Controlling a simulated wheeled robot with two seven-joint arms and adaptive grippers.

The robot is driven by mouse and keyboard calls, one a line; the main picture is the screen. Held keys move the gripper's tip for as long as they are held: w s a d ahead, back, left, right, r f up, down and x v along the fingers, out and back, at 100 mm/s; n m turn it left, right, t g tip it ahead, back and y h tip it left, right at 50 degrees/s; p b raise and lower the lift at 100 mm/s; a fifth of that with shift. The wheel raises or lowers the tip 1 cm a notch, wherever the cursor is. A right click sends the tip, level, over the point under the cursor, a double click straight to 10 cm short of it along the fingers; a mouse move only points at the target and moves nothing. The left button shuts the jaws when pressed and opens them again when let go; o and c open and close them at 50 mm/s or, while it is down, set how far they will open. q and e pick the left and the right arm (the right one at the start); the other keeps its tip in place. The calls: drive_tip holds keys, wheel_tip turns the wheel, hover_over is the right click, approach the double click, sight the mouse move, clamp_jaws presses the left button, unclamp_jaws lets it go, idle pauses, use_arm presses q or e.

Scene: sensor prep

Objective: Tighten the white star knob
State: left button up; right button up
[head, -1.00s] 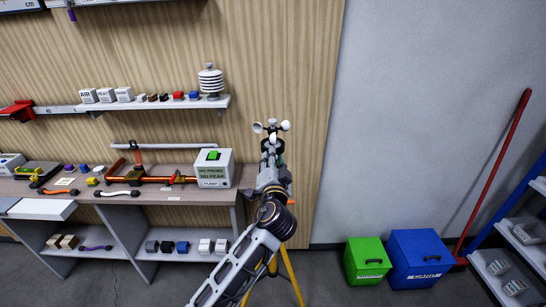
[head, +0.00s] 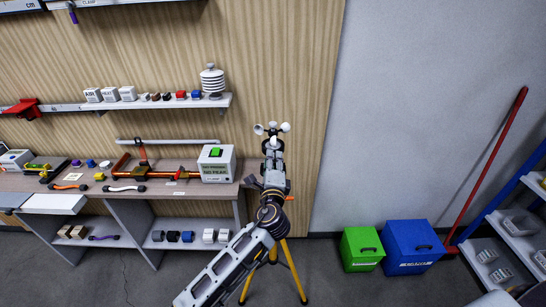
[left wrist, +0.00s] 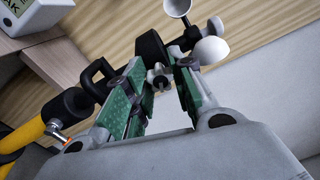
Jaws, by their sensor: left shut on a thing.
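The white star knob (left wrist: 159,77) shows small and pale between the green-padded fingers in the left wrist view, partly hidden by them. My left gripper (left wrist: 162,88) is shut on it. In the head view my left gripper (head: 272,157) reaches up to the sensor head, and the knob is hidden there. The sensor has white wind cups (head: 272,128), which also show in the left wrist view (left wrist: 208,50). It stands on a yellow-legged tripod (head: 292,270), partly behind my arm. My right gripper is not in view.
Green (head: 361,248) and blue (head: 415,246) boxes and a red pole (head: 487,170) are on the right. Floor between tripod and boxes is clear.

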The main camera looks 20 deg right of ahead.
use_arm(q)
drive_tip(key=shift+m+p, duration=0.4)
drive_tip(key=shift+m, duration=0.5)
drive_tip(key=o, duration=1.1)
drive_tip(key=shift+c, duration=0.2)
drive_tip(key=v, duration=0.8)
